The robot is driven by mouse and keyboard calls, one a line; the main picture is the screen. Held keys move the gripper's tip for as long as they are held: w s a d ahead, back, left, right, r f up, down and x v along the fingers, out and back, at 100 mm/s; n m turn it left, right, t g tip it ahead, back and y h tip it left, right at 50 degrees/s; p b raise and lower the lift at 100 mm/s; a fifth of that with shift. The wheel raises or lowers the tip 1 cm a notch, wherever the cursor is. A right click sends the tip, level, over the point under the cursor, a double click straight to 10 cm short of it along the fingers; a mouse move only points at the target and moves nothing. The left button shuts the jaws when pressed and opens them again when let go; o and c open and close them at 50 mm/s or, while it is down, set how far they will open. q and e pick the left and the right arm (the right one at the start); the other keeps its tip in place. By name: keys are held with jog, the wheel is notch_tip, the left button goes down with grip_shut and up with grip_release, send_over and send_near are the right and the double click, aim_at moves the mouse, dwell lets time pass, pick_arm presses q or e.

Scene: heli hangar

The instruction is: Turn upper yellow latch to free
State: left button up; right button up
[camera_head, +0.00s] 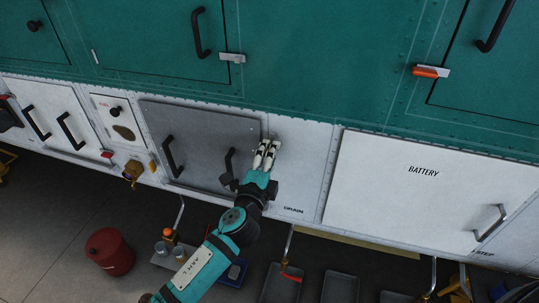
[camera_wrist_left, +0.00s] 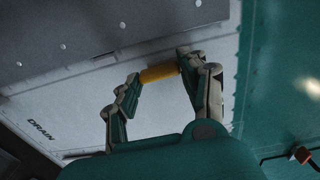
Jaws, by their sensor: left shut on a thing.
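The upper yellow latch (camera_wrist_left: 159,73) shows in the left wrist view as a short yellow bar lying between the two fingertips. My left gripper (camera_wrist_left: 160,70) is shut on it, one finger at each end of the bar. In the head view my left gripper (camera_head: 268,150) reaches up to the upper right edge of the grey door (camera_head: 205,130) on the white lower hull. There its fingers cover the latch, and I cannot make out the yellow part. My right gripper is not in view.
Black handles (camera_head: 170,157) stick out of the grey door. The white BATTERY panel (camera_head: 400,200) lies to the right, with a metal handle (camera_head: 489,223). A red can (camera_head: 110,251) and several trays (camera_head: 340,288) stand on the floor below. The green hull (camera_head: 320,80) rises above.

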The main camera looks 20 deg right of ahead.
pick_arm(q)
jog(key=shift+m, duration=0.3)
jog(key=o, duration=1.2)
jog(key=v, duration=1.2)
